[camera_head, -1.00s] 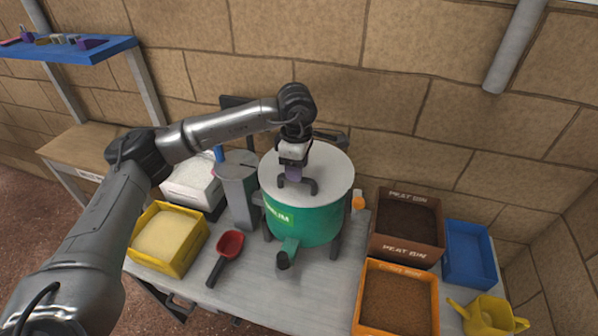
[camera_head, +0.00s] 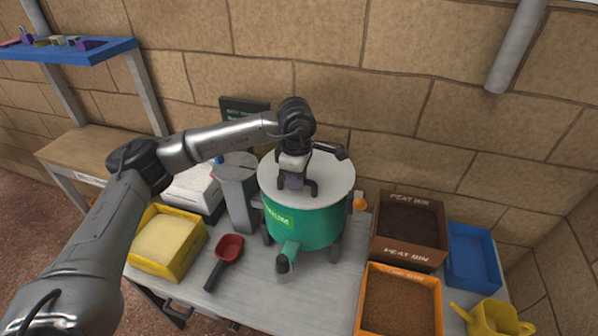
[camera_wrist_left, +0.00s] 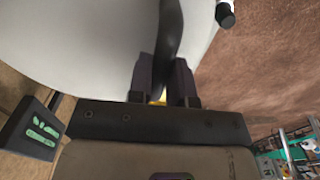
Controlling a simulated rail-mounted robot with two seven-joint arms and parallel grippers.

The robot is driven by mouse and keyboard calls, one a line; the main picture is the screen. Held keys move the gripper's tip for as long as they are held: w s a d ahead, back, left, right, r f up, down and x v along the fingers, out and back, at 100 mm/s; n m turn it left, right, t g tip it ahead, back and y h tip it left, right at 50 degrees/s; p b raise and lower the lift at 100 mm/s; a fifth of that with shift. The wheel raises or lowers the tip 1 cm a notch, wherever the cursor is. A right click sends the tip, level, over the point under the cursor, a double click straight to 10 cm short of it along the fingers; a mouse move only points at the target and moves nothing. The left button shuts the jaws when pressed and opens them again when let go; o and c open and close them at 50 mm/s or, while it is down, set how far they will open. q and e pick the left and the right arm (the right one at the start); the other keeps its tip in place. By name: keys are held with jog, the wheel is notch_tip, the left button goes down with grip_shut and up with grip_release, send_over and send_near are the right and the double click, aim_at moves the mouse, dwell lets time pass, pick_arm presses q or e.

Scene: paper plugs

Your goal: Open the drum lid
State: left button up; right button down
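The green drum (camera_head: 306,226) stands on the table with its round grey lid (camera_head: 335,184) on top. The lid's dark arched handle (camera_head: 311,186) stands at the lid's middle. My left gripper (camera_head: 293,182) points down at the handle from above. In the left wrist view the handle (camera_wrist_left: 169,30) runs between the two dark fingers (camera_wrist_left: 165,78), which lie close against it on both sides. The pale lid (camera_wrist_left: 75,45) fills much of that view. The lid sits flat on the drum, with no gap seen. My right gripper is not in view.
A red scoop (camera_head: 229,248) and a yellow tray (camera_head: 186,262) lie left of the drum, beside a grey cylinder (camera_head: 238,205). The brown peat bin (camera_head: 407,254), an orange bin (camera_head: 370,315), a blue tray (camera_head: 487,281) and a yellow watering can (camera_head: 492,320) are at right.

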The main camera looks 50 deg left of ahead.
pick_arm(q)
jog(key=shift+c, duration=1.3)
jog(key=shift+r, duration=0.1)
jog(key=r+p, duration=0.3)
jog(key=w+r+p, duration=0.1)
jog(key=shift+w+a+r, duration=0.1)
jog(key=shift+a+r, duration=0.25)
jog(key=shift+a, duration=0.05)
jog(key=shift+w+a+r+p, duration=0.25)
jog(key=shift+w+r+p, duration=0.1)
jog(key=shift+r+p, duration=0.45)
